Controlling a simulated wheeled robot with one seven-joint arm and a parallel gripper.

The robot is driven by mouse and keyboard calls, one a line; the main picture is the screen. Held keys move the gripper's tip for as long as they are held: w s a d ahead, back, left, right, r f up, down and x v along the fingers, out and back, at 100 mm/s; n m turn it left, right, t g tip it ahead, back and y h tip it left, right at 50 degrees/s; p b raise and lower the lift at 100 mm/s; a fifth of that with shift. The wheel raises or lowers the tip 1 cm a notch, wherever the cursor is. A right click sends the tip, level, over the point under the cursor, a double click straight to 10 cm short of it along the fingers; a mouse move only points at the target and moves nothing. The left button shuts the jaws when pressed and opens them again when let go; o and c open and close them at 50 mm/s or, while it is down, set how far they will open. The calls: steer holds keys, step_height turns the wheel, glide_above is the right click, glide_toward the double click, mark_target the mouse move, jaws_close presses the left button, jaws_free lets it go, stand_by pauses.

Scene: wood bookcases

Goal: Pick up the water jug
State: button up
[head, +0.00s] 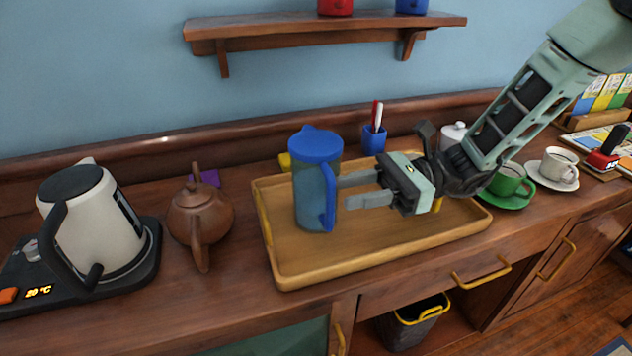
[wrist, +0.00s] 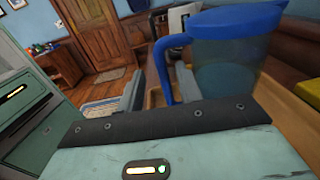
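The water jug (head: 314,185) has a blue lid, a blue handle and a see-through bluish body. It stands upright on the left part of a wooden tray (head: 377,255). In the wrist view the jug (wrist: 230,70) fills the upper right, with its handle toward me. My gripper (head: 343,192) comes in from the right at handle height, fingers apart. In the wrist view the handle lies in line with the gap between the fingers (wrist: 158,88). I cannot tell whether the fingertips are around the handle or just short of it.
A brown teapot (head: 200,212) and a white kettle (head: 93,222) on its base stand left of the tray. A blue pen cup (head: 374,140) is behind it. A green cup (head: 509,181) and a white cup (head: 557,165) stand to the right. A shelf (head: 325,27) hangs above.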

mark_target(330, 192)
steer(key=x, duration=0.4)
steer(key=shift+w+a+r, duration=0.1)
steer(key=shift+a+r, duration=0.05)
jaws_close()
stand_by(1.2)
